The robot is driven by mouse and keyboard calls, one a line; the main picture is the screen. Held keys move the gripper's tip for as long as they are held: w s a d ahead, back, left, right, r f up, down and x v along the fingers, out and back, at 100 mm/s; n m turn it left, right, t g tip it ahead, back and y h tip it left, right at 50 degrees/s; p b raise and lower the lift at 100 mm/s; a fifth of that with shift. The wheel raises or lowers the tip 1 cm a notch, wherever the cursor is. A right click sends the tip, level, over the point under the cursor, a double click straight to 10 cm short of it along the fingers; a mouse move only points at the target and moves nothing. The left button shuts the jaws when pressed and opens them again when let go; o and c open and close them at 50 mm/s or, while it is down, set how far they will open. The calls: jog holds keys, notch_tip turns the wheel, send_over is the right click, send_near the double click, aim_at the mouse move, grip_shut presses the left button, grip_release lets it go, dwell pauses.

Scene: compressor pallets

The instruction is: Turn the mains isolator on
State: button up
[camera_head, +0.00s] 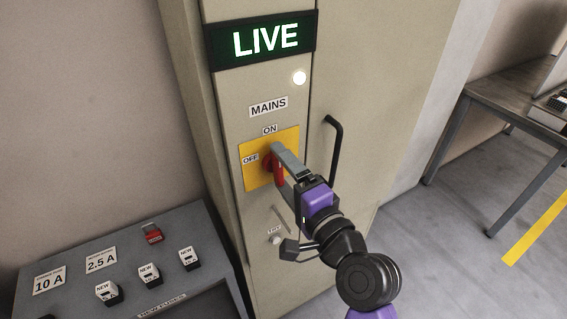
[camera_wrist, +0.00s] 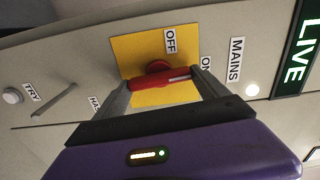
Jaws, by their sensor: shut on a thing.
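The mains isolator is a red rotary handle (camera_head: 268,163) on a yellow plate (camera_head: 252,177), with ON labelled above and OFF at the left. In the wrist view the red handle (camera_wrist: 160,84) lies between the two grey fingers of my gripper (camera_wrist: 160,88). My gripper (camera_head: 283,168) is shut on it. The handle lies along the cabinet's vertical, with its white-marked end toward the ON label. The sign (camera_head: 265,40) above reads LIVE in lit green-white letters, and a round white lamp (camera_head: 299,77) beneath it glows. Fingers partly hide the handle in the head view.
A black door handle (camera_head: 334,140) stands out from the cabinet just right of my gripper. A TRY button (camera_head: 275,239) is below the isolator. A grey fuse bench (camera_head: 75,254) stands at lower left.

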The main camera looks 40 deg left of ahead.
jog(key=shift+f+m+p, duration=0.1)
jog(key=shift+m+p, duration=0.2)
jog(key=shift+m, duration=0.3)
jog(key=o, duration=1.3)
jog(key=shift+c, duration=0.2)
jog(key=shift+d, duration=0.1)
jog(key=b+v, duration=0.2)
jog(key=v, duration=0.5)
jog(key=shift+d, duration=0.35)
jog(key=shift+s, duration=0.1)
